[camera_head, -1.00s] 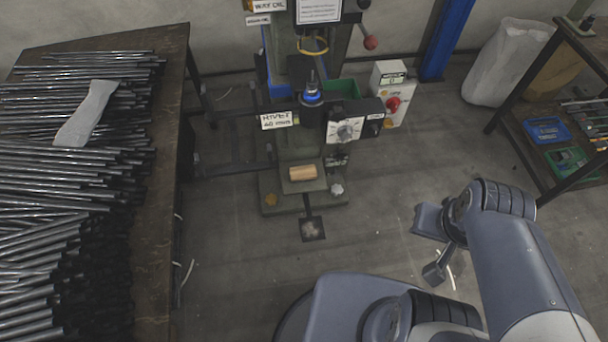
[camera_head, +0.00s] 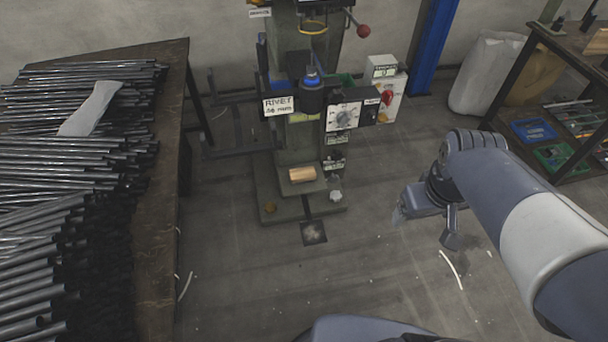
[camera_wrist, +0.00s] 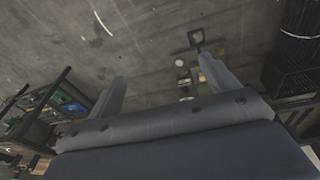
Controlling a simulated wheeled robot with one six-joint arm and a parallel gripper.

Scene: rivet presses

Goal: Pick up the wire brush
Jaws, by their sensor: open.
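A tan wooden block-like piece (camera_head: 302,174) lies on the lower table of the rivet press (camera_head: 290,130) in the head view. It may be the wire brush; no bristles can be made out, so I cannot tell. My gripper (camera_head: 424,226) hangs over open floor to the right of the press, apart from it. The press shows there only as small, dark shapes beyond the right finger.
A table (camera_head: 160,230) piled with metal rods (camera_head: 70,190) stands at the left, with a grey-white piece (camera_head: 90,108) on top. A shelf (camera_head: 505,115) with a blue tray (camera_head: 533,130) is at the right, near a white sack (camera_head: 483,75).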

